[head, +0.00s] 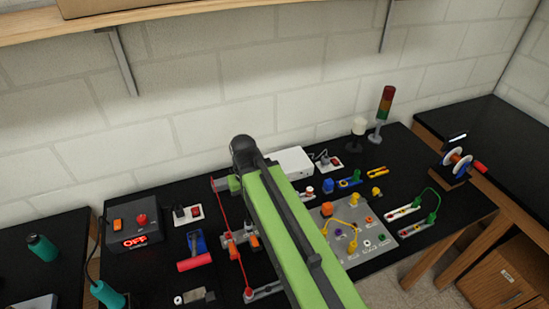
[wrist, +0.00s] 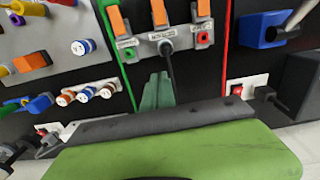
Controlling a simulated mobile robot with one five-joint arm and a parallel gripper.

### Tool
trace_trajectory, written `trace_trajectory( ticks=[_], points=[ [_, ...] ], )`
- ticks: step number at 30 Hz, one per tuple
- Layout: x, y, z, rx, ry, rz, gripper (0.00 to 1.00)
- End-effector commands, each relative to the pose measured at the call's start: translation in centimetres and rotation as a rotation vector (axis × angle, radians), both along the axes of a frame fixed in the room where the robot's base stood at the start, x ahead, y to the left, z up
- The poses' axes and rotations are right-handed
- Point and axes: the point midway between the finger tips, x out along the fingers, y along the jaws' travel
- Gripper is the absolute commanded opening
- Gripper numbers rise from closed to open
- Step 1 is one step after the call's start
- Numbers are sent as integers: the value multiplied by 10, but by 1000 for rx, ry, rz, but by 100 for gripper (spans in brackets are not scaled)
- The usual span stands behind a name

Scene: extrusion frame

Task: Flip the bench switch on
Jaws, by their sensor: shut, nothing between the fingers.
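A grey switch block with three orange levers (wrist: 160,14) shows at the top of the wrist view. Its small labels are too blurred to read. In the head view the block (head: 238,238) is partly hidden behind my green arm. A dark control box (head: 147,238) at the left of the bench has an orange rocker (head: 118,225), a red knob (head: 141,220) and a display reading OFF. My gripper (wrist: 158,92) is shut and empty, with its greenish tips below the block's middle lever in the wrist view. In the head view the arm hides the gripper.
A white socket strip with a red switch (wrist: 238,90) lies right of my gripper in the wrist view. Red and green wires flank the switch block. A grey plug board (head: 385,243) lies at right.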

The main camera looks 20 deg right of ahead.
Motion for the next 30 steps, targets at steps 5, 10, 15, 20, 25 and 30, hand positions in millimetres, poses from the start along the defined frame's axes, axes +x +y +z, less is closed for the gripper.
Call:
trace_trajectory(
  ticks=[5,10,15,20,25,30],
  points=[
    [0,0,0,0,0,0,0],
    [0,0,0,0,0,0,0],
    [1,0,1,0,-1,-5,0],
    [30,-32,29,17,-48,-291,0],
    [87,-91,77,90,-146,-927,0],
    [122,-142,105,181,-207,-1411,0]
  ],
)
